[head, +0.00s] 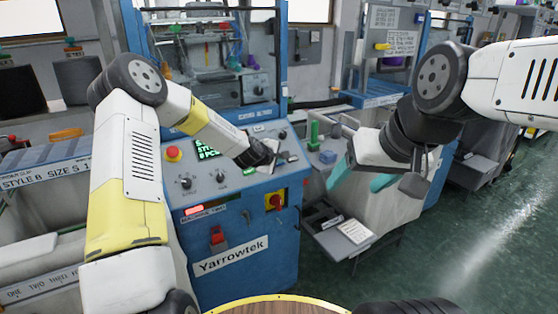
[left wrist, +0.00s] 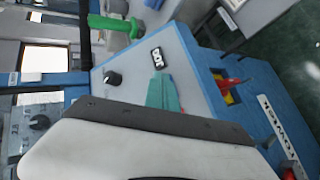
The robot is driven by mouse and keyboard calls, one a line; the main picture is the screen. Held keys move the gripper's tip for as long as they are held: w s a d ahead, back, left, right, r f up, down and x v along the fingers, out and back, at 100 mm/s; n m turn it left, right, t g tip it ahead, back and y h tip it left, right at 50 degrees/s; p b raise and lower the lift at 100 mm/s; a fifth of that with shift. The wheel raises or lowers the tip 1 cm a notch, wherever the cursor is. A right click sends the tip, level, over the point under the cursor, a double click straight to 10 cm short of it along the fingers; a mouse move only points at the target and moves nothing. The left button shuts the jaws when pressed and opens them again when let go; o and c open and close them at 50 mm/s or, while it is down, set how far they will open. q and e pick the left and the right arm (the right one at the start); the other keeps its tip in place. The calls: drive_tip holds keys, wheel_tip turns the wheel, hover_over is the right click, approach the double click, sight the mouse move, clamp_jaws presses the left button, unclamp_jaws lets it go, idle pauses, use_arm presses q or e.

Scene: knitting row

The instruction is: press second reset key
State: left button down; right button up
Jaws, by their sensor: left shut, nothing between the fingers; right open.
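The blue Yarrowtek machine has a grey sloping control panel (head: 206,195) in the head view. My left gripper (head: 266,167) is over the right part of this panel, with its tip small and partly hidden by the wrist. No reset key can be made out clearly; the fingers may cover one. My right gripper (head: 358,182) is open and empty, right of the machine.
The panel carries a red stop button (head: 173,153), dark knobs (head: 186,181) and a green-lettered screen (head: 208,149). A red-and-yellow switch (head: 275,200) is on the blue front. A green object (head: 314,132) stands behind my right gripper. Green floor (head: 470,240) is clear at right.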

use_arm(q)
drive_tip(key=shift+w+f, duration=0.1)
idle(0.5)
drive_tip(key=shift+w+a+f, duration=0.1)
drive_tip(key=shift+w+f, duration=0.05)
drive_tip(key=shift+f, duration=0.05)
drive_tip(key=shift+w+a+f, duration=0.15)
drive_tip(key=shift+w+f, duration=0.05)
drive_tip(key=shift+f, duration=0.1)
idle(0.9)
drive_tip(key=shift+r, duration=0.1)
drive_tip(key=shift+s+d+r, duration=0.25)
drive_tip(key=shift+s+r, duration=0.2)
drive_tip(key=shift+r, duration=0.05)
drive_tip(key=shift+s+d+r, duration=0.25)
drive_tip(key=shift+s+r, duration=0.2)
drive_tip(key=shift+r, duration=0.2)
drive_tip(key=shift+s+d+r, duration=0.25)
drive_tip(key=shift+s+r, duration=0.2)
drive_tip(key=shift+r, duration=0.25)
drive_tip(key=shift+s+d+r, duration=0.25)
drive_tip(key=shift+s+r, duration=0.2)
drive_tip(key=shift+r, duration=0.2)
